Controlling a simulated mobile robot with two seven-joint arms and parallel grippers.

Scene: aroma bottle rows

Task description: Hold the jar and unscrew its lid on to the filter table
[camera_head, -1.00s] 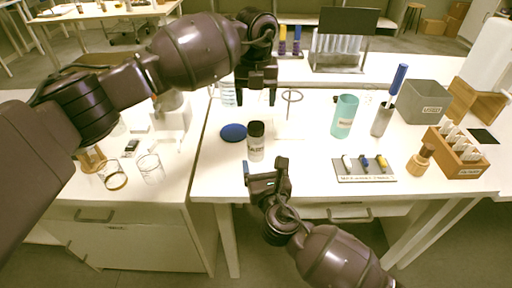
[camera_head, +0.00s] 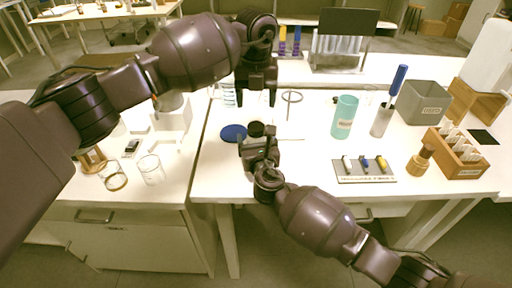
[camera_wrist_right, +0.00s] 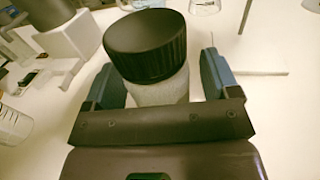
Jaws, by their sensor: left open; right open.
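The jar's black ribbed lid (camera_head: 256,128) shows in the head view near the table's front; its body is mostly hidden behind my right gripper. In the right wrist view the lid (camera_wrist_right: 146,45) sits on the pale jar body (camera_wrist_right: 163,91), upright. My right gripper (camera_head: 259,149) is open, its blue-padded fingers on either side of the jar body; a gap shows on the left, and contact on the right is unclear. My left gripper (camera_head: 256,98) is open and empty, pointing down above and behind the jar. I cannot tell which surface is the filter table.
A blue disc (camera_head: 233,133) lies left of the jar. A ring stand (camera_head: 291,98) stands behind right, a teal cup (camera_head: 344,117) further right. A labelled rack (camera_head: 364,169) lies front right. Glass beakers (camera_head: 151,168) stand on the left table.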

